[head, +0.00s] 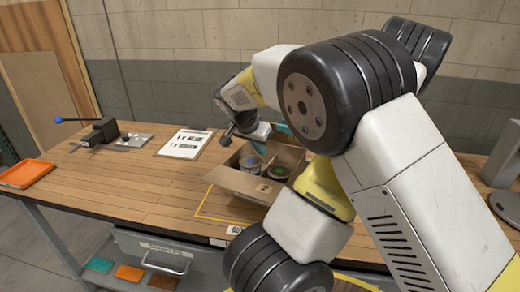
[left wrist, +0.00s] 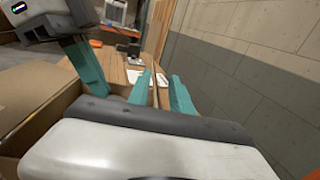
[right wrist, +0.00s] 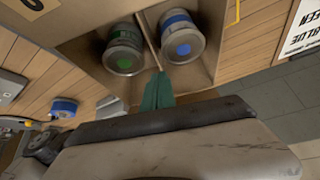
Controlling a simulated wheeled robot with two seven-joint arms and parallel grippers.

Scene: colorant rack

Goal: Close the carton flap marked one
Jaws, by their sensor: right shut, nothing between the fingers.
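The open brown carton (head: 240,182) stands on the table in the head view. Its front flap (head: 262,188) is marked 2 and folds outward. No flap marked one can be read in any view. In the left wrist view a large carton panel (left wrist: 35,95) fills the left side. My left gripper (left wrist: 165,88) is beside the carton, fingers apart; a thin brown strip shows between or behind them, and I cannot tell which. My right gripper (right wrist: 158,90) is shut and empty over the carton near its divider (right wrist: 148,40). My arm hides the carton's right side in the head view.
A blue-labelled can (right wrist: 182,38) and a green-labelled can (right wrist: 123,50) stand inside the carton. A clipboard (head: 187,143), a clamp device (head: 95,132) and an orange tray (head: 27,173) lie to the left. The table's left middle is clear. My two grippers are close together.

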